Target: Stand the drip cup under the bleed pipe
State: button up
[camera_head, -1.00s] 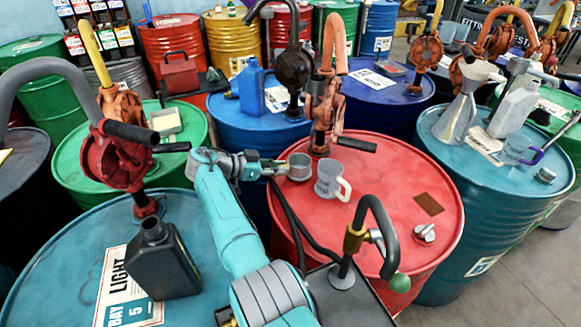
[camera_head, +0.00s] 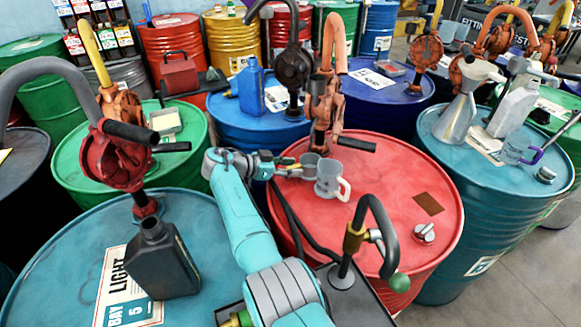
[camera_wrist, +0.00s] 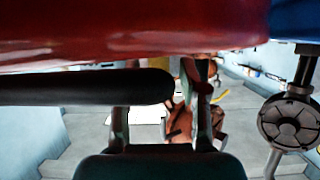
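A small grey metal cup (camera_head: 310,161), seemingly the drip cup, is at the tip of my gripper (camera_head: 293,168), above the red drum's left part. A light grey handled mug (camera_head: 327,184) is just right of it and partly overlaps it. In the wrist view my gripper's fingers (camera_wrist: 163,128) look apart; I cannot make out the cup there, nor whether it is gripped. A hooked dark pipe (camera_head: 371,211) with a brass fitting and green knob stands in front; I cannot tell whether it is the bleed pipe.
The orange pump (camera_head: 322,115) rises behind the cup from the red drum (camera_head: 395,180), its black handle (camera_head: 356,144) pointing right. A brown patch (camera_head: 428,204) and a small valve-like part (camera_head: 424,234) lie on the drum's right. A black jug (camera_head: 161,260) stands on the left teal drum.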

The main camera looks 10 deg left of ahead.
jog(key=shift+v, duration=3.8)
jog(key=shift+r, duration=0.1)
